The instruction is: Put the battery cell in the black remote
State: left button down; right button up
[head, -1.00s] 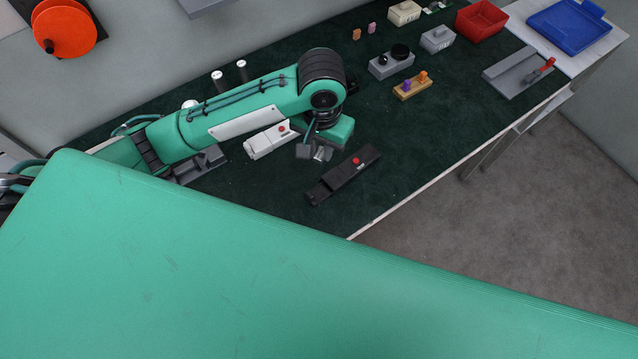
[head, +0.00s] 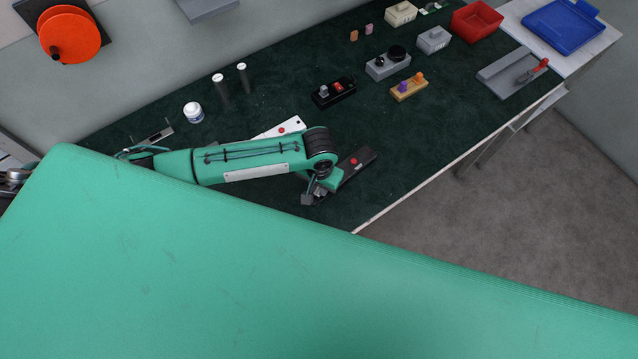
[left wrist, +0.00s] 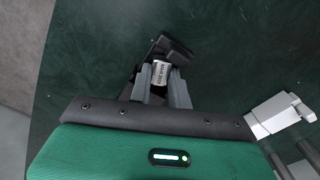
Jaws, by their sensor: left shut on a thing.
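The black remote (head: 360,162) lies slanted on the dark green mat, its red button showing at the far end. My left gripper (head: 314,196) is over its near end and hides that part in the head view. In the left wrist view the gripper (left wrist: 161,88) is shut on the silver battery cell (left wrist: 160,74), which has dark lettering. The cell is at the black remote (left wrist: 172,50), between the grey fingers. I cannot tell whether it sits in the remote's bay or just above it. My right gripper is not in view.
A white remote (head: 291,126) lies partly behind my left arm; it also shows in the left wrist view (left wrist: 277,114). A black switch box (head: 333,92), a yellow block with pegs (head: 408,87) and a red bin (head: 477,20) stand farther back. The mat right of the remote is clear.

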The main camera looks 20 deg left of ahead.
aim_at(319, 189)
pick_arm(q)
jog(key=shift+f, duration=0.1)
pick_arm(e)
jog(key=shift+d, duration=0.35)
pick_arm(q)
jog(key=shift+f, duration=0.2)
jog(key=c, duration=1.3)
grip_release()
jog(key=shift+s+f, duration=0.1)
jog(key=shift+s, duration=0.05)
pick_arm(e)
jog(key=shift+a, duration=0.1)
pick_arm(q)
jog(key=shift+r, duration=0.35)
notch_tip(319, 189, up, 12)
jog(key=b, duration=0.2)
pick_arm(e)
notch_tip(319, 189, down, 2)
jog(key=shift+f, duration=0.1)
